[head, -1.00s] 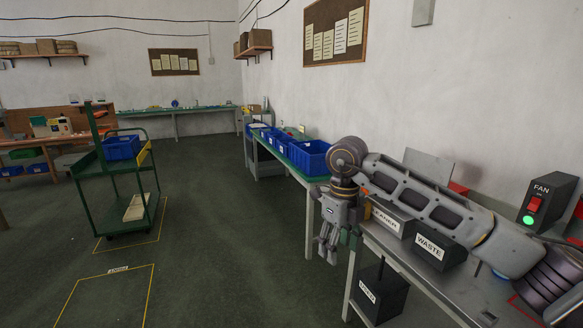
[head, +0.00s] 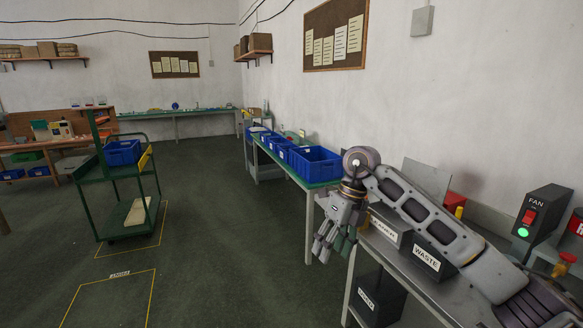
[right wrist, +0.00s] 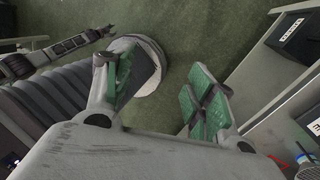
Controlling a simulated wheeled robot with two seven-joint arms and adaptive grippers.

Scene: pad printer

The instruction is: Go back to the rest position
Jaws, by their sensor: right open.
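My right gripper (head: 330,243) hangs down in the head view, in front of the workbench's left end and over the floor. It is open and empty. Parts of my own body show at the left of that view. My left gripper is not seen in the head view.
The grey workbench (head: 408,290) holds a WASTE bin (head: 432,258), a second labelled bin (head: 384,233) and a FAN switch box (head: 540,220). A dark bin (head: 375,297) sits below. Blue crates (head: 316,165) line the far bench. A green cart (head: 88,176) stands left; the floor between is clear.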

